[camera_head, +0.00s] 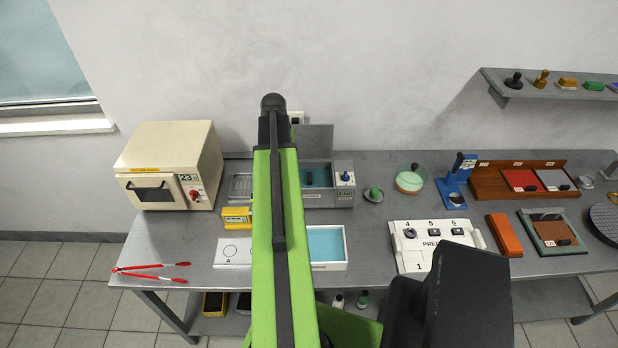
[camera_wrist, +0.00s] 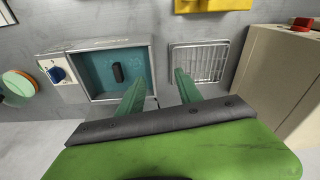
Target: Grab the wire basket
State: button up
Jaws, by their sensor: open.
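The wire basket (camera_wrist: 200,64), a shallow metal grid with a pale rim, lies on the grey bench between the bath and the oven. In the head view, the basket (camera_head: 241,186) shows left of my green arm, partly hidden by it. My gripper (camera_wrist: 159,86) is open and empty in the wrist view, its two green fingers apart. The right-hand finger overlaps the basket's near left corner in the picture, and the left-hand finger overlaps the bath's edge. I cannot tell the height of the fingers above the bench. The head view does not show the fingers clearly.
The bath (camera_head: 341,193), with blue liquid and a dark object inside, stands right of the basket. A cream oven (camera_head: 170,165) stands to its left. A yellow device (camera_head: 237,216) sits just in front of the basket. Red tongs (camera_head: 152,271) lie at the front left.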

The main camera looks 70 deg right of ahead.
jog(key=m, duration=0.2)
send_near(309, 177)
jog(key=f+b, duration=0.2)
jog(key=b, duration=0.1)
jog(key=f+b, duration=0.2)
jog(key=b, duration=0.2)
jog(key=f+b, duration=0.2)
jog(key=b, duration=0.2)
jog(key=shift+d+f, duration=0.25)
jog(key=shift+d, duration=0.1)
jog(key=f+b, duration=0.4)
jog(key=w+f+b, duration=0.1)
jog(key=b, duration=0.1)
jog(key=shift+d+f, duration=0.4)
jog(key=shift+r, duration=0.2)
grip_shut()
